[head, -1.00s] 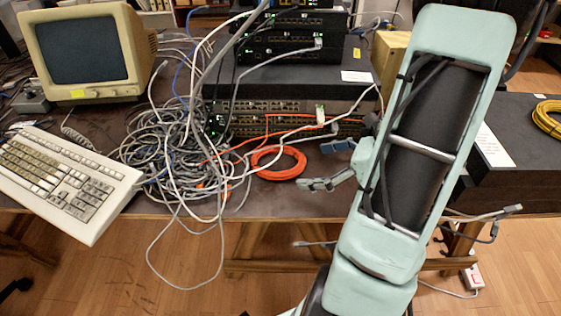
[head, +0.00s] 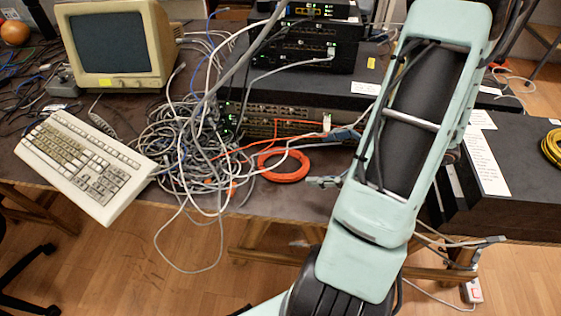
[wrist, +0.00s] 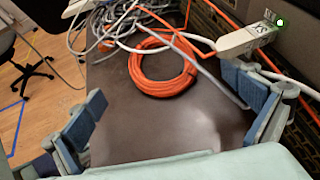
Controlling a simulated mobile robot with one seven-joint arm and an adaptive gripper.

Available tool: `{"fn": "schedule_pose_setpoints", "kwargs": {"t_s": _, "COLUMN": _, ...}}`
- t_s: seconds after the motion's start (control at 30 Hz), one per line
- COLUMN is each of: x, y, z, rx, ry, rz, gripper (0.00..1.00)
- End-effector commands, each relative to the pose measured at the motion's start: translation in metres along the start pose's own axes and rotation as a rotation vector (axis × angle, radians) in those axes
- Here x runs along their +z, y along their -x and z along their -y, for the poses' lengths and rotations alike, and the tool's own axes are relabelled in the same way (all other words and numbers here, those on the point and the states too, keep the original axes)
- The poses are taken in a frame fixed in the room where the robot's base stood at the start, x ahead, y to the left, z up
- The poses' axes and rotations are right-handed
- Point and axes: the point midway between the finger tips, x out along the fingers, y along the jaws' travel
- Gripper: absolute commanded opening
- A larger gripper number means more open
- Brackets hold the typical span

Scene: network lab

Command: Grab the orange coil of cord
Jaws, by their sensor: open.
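The orange coil of cord (head: 285,179) lies flat on the dark table, in front of the stacked network gear and right of a cable tangle. In the wrist view the orange coil (wrist: 150,88) is near the upper middle, ahead of and between my open fingers. My gripper (head: 335,158) is just right of the coil in the head view, partly hidden behind my arm. In the wrist view my gripper (wrist: 163,84) has its blue-padded fingers wide apart and nothing between the pads. The fingers do not appear to touch the coil.
A grey cable tangle (head: 180,150) lies left of the coil, with a white cable passing over the coil's far side. Rack gear (head: 290,112) stands behind it. A plug (wrist: 248,40) sits near the right finger. Bare tabletop (wrist: 150,130) lies in front of the coil.

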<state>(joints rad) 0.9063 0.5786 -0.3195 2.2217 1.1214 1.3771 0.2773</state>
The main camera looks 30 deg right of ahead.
Motion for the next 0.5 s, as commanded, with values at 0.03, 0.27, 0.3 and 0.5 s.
{"fn": "schedule_pose_setpoints", "kwargs": {"t_s": 0.03, "x": -0.001, "y": -0.011, "z": -0.002, "rx": 0.006, "ry": 0.000, "rz": 0.001, "gripper": 1.00}}
{"fn": "schedule_pose_setpoints", "kwargs": {"t_s": 0.27, "x": -0.001, "y": -0.035, "z": -0.001, "rx": 0.003, "ry": -0.002, "rz": 0.000, "gripper": 1.00}}
{"fn": "schedule_pose_setpoints", "kwargs": {"t_s": 0.3, "x": -0.001, "y": -0.037, "z": -0.001, "rx": 0.003, "ry": -0.002, "rz": 0.000, "gripper": 1.00}}
{"fn": "schedule_pose_setpoints", "kwargs": {"t_s": 0.5, "x": -0.001, "y": -0.065, "z": -0.002, "rx": 0.005, "ry": 0.000, "rz": 0.001, "gripper": 1.00}}
